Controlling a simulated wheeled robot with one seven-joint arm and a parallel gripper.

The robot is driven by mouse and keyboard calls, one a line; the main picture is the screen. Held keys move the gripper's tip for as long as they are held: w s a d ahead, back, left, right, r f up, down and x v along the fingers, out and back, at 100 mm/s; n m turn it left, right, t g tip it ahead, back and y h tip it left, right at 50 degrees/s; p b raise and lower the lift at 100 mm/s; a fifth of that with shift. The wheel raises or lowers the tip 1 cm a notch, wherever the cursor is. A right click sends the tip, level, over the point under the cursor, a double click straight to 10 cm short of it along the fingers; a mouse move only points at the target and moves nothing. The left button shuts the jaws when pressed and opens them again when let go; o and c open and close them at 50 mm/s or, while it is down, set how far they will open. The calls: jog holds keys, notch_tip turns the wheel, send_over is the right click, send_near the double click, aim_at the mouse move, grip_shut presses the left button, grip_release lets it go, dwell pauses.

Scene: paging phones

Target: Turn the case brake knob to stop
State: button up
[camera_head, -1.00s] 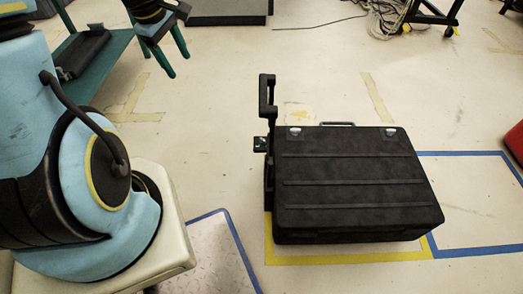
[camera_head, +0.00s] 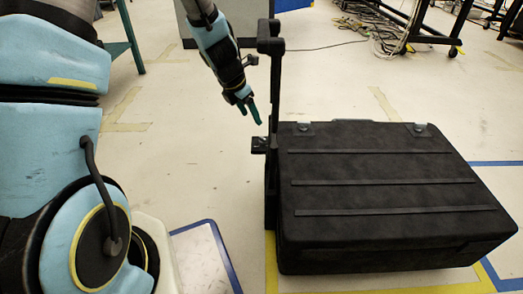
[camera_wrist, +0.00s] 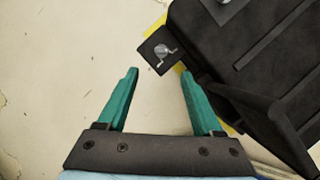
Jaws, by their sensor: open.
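The black case (camera_head: 390,200) lies flat on the floor, with its pull handle (camera_head: 272,80) standing up at its left side. The brake knob (camera_wrist: 162,50) is a small grey piece on a black plate that sticks out from the case; this plate (camera_head: 259,145) also shows in the head view, where the knob itself is too small to make out. My gripper (camera_head: 250,110) is open and empty, above and behind the plate in the head view. In the wrist view the knob is beyond the green fingertips (camera_wrist: 159,72), between their lines and nearer the right one, not touched.
The upright handle (camera_wrist: 265,115) is close to the right finger in the wrist view. Yellow tape (camera_head: 380,285) and blue tape mark the floor around the case. Cables (camera_head: 375,35) and a black stand are at the back.

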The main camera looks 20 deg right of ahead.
aim_at(262, 138)
jog(key=shift+n, duration=0.3)
jog(key=b+x, duration=0.6)
jog(key=x, duration=0.6)
jog(key=shift+s+d, duration=0.1)
jog(key=shift+c, duration=0.2)
grip_shut()
